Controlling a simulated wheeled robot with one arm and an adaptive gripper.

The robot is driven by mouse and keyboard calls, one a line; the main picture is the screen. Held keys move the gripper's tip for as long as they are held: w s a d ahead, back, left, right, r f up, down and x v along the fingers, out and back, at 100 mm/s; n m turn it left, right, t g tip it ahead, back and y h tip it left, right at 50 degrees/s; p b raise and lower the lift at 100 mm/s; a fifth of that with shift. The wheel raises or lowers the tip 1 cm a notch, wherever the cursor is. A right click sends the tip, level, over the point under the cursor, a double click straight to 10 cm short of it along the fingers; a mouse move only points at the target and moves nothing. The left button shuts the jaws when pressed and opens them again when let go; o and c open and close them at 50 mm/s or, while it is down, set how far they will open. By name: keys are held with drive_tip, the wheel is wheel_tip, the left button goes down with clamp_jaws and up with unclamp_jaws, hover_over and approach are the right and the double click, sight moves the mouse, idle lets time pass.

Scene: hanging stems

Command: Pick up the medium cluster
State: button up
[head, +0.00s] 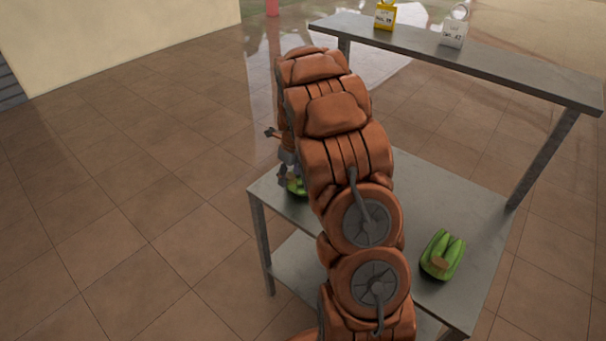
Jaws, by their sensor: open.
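Two green banana clusters show on the grey metal table in the head view. One cluster (442,256) lies in full view on the right side of the table, with a brown stem end. The other cluster (297,187) is at the table's left edge and is mostly hidden by my arm and gripper. I cannot tell which of them is the medium one. My gripper (283,158) is open, just above and beside the left cluster. Whether its fingers touch that cluster cannot be seen.
The table (468,215) has a lower shelf (297,262) and a raised narrow shelf (500,68) along its back. A yellow tag (385,15) and a white tag (454,32) stand on the raised shelf. My arm covers the table's middle. The tiled floor at left is clear.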

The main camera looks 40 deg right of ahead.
clamp_jaws()
idle(0.5)
